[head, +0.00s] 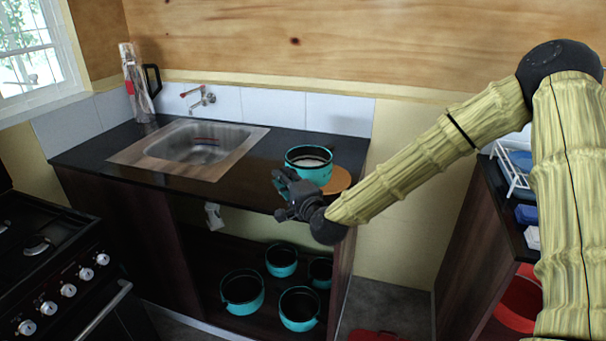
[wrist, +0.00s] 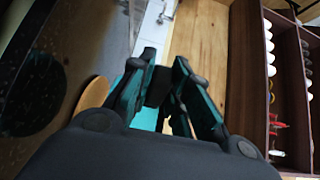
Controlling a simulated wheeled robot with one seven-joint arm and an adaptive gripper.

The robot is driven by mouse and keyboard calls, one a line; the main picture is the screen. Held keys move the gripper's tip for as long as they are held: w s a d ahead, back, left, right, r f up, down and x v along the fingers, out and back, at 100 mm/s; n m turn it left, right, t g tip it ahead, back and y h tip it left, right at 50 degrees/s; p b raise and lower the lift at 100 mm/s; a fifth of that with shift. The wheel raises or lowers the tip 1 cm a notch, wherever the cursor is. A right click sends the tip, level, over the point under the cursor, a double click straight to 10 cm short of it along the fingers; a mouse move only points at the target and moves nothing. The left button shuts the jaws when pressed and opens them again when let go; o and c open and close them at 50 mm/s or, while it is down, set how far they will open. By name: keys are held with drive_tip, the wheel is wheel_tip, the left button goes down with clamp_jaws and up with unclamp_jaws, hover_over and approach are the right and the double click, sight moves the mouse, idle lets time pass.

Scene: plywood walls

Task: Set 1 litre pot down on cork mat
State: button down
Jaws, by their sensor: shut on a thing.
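The 1 litre pot (head: 309,164) is teal with a dark rim and a pale inside, and looks upright. My gripper (head: 287,184) is shut on its near left side. The cork mat (head: 338,181) is a round tan disc on the dark counter; the pot covers part of it in the head view, and I cannot tell whether the pot touches it. In the wrist view my gripper's fingers (wrist: 160,95) close in front of a teal patch of the pot (wrist: 146,115). The mat's edge (wrist: 92,95) shows to the left there.
A steel sink (head: 195,146) with a tap is set into the counter (head: 235,185) left of the pot. A clear bottle-like vessel (head: 138,90) stands at the back left corner. Several teal pots (head: 242,291) sit on the shelf below. A stove (head: 60,265) is at the left, a dish rack (head: 512,170) at the right.

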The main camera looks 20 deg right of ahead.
sight(302, 176)
drive_tip(key=w+d, duration=0.2)
drive_tip(key=w+d+p, duration=0.1)
drive_tip(key=w+d, duration=0.1)
drive_tip(key=w+d+p, duration=0.1)
drive_tip(key=w+d, duration=0.1)
drive_tip(key=d, duration=0.1)
drive_tip(key=shift+w+f, duration=0.25)
drive_tip(key=shift+w, duration=0.15)
drive_tip(key=shift+f+p, duration=0.5)
drive_tip(key=shift+f, duration=1.45)
drive_tip(key=c, duration=1.3)
unclamp_jaws()
drive_tip(key=shift+c, duration=0.2)
drive_tip(key=b+v, duration=0.2)
drive_tip(key=v, duration=1)
drive_tip(key=shift+s, duration=0.1)
